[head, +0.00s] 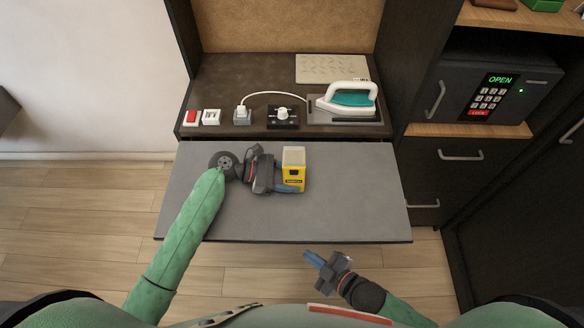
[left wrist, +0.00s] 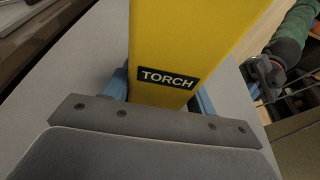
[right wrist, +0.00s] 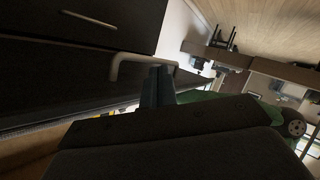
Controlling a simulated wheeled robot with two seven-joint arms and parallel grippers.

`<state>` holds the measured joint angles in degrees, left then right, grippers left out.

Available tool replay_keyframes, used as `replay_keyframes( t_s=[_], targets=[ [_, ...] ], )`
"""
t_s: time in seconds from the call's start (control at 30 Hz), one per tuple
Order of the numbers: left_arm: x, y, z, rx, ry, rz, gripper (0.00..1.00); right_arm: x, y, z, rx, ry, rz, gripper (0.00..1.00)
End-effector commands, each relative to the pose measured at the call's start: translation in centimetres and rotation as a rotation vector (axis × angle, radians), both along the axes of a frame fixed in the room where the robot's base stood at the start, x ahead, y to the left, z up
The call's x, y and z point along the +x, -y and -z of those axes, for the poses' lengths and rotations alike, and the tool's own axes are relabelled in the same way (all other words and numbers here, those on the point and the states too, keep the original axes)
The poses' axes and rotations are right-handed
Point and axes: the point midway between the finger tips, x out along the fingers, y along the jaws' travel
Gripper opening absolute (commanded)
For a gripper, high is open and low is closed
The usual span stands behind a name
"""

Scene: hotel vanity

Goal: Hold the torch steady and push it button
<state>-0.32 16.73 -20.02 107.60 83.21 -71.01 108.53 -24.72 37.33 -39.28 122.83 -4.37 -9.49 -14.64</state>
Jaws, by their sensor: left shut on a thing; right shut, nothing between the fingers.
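The yellow torch (head: 293,181) with a pale top stands at the middle of the grey pull-out shelf (head: 350,205). My left gripper (head: 291,188) is shut on the torch, with its blue fingers around the lower part. In the left wrist view the torch (left wrist: 185,45) fills the space between the fingers, and its TORCH label faces the camera. My right gripper (head: 312,258) is shut and empty, in front of the shelf's front edge and apart from the torch. In the right wrist view its fingers (right wrist: 157,85) are together. I cannot make out the torch's button.
Behind the shelf, the dark counter holds a red and white switch (head: 191,117), a plug (head: 242,115), a black knob box (head: 283,117) and an iron (head: 348,100). A safe (head: 490,88) reading OPEN is at the right. The shelf's right part is clear.

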Motion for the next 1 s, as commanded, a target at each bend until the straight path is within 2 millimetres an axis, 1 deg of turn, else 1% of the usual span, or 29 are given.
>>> replay_keyframes(
  t_s=[0.03,0.17,0.2,0.27,0.3,0.5,0.6,0.7,0.77,0.87,1.0],
  targets=[
    [0.0,0.0,0.0,0.000,0.000,0.000,0.44,-0.4,-0.4,-1.3,0.008,0.017,-0.017,0.00],
    [0.0,0.0,0.0,0.000,0.000,0.000,0.44,-1.6,-1.4,-4.5,0.033,0.056,-0.055,0.00],
    [0.0,0.0,0.0,0.000,0.000,0.000,0.44,-0.7,-1.8,-5.4,0.028,0.092,-0.051,0.00],
    [0.0,0.0,0.0,0.000,0.000,0.000,0.44,0.2,-2.2,-6.8,0.018,0.136,-0.052,0.00],
    [0.0,0.0,0.0,0.000,0.000,0.000,0.44,0.7,-2.5,-7.8,0.014,0.166,-0.052,0.00],
    [0.0,0.0,0.0,0.000,0.000,0.000,0.44,3.0,-3.6,-12.6,-0.015,0.312,-0.049,0.00],
    [0.0,0.0,0.0,0.000,0.000,0.000,0.44,3.9,-3.9,-14.5,-0.029,0.372,-0.045,0.00],
    [0.0,0.0,0.0,0.000,0.000,0.000,0.44,4.3,-4.1,-15.7,-0.040,0.409,-0.041,0.00],
    [0.0,0.0,0.0,0.000,0.000,0.000,0.44,4.5,-4.1,-16.1,-0.044,0.421,-0.041,0.00],
    [0.0,0.0,0.0,0.000,0.000,0.000,0.44,4.9,-4.1,-16.4,-0.046,0.429,-0.041,0.00],
    [0.0,0.0,0.0,0.000,0.000,0.000,0.44,6.1,-4.1,-16.4,-0.047,0.431,-0.040,0.00]
  ],
)
